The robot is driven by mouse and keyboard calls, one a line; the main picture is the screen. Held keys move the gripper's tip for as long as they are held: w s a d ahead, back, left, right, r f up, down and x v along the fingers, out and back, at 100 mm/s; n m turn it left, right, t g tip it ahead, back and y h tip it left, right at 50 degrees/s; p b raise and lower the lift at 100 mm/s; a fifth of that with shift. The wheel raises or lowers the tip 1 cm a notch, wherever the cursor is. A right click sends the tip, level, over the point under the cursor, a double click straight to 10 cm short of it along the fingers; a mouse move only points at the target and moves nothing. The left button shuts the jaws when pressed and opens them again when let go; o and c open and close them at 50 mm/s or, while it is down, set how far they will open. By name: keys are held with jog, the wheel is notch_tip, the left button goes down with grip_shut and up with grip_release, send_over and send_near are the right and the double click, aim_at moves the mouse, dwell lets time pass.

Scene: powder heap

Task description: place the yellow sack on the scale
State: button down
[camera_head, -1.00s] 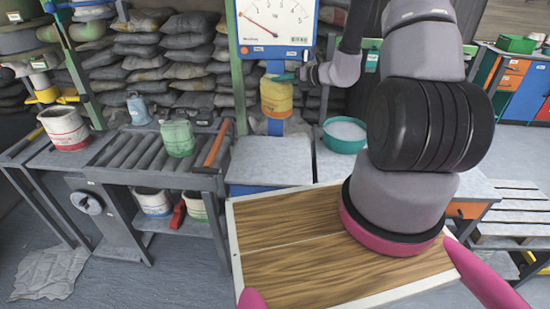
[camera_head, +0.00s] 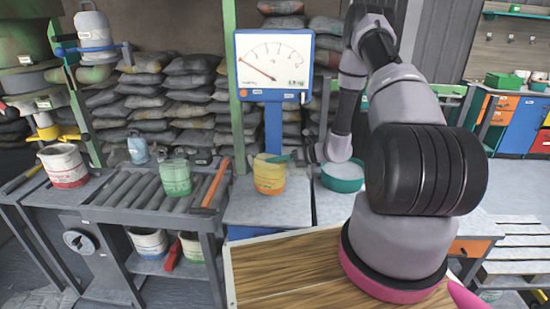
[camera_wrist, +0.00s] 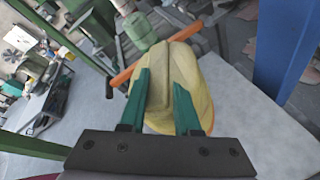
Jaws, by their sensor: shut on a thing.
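The yellow sack (camera_head: 269,178) is upright at the front of the blue post, over the pale platform (camera_head: 246,208) of the scale. The scale's white dial (camera_head: 274,62) in a blue frame stands above it. My gripper (camera_head: 283,158) reaches in from the right with its teal fingers at the sack's top. In the wrist view the fingers (camera_wrist: 160,95) are shut on the folded top of the sack (camera_wrist: 188,72). The sack's base looks close to the platform; I cannot tell whether it touches.
A teal bowl of white powder (camera_head: 344,176) stands right of the scale, close to my arm. A roller table to the left carries a green canister (camera_head: 175,178) and an orange bar (camera_head: 215,184). Grey sacks (camera_head: 165,100) are stacked behind. A wooden board (camera_head: 290,270) lies in front.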

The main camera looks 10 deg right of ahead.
aim_at(274, 169)
jog(key=shift+f, duration=1.95)
jog(key=c, duration=0.6)
grip_release()
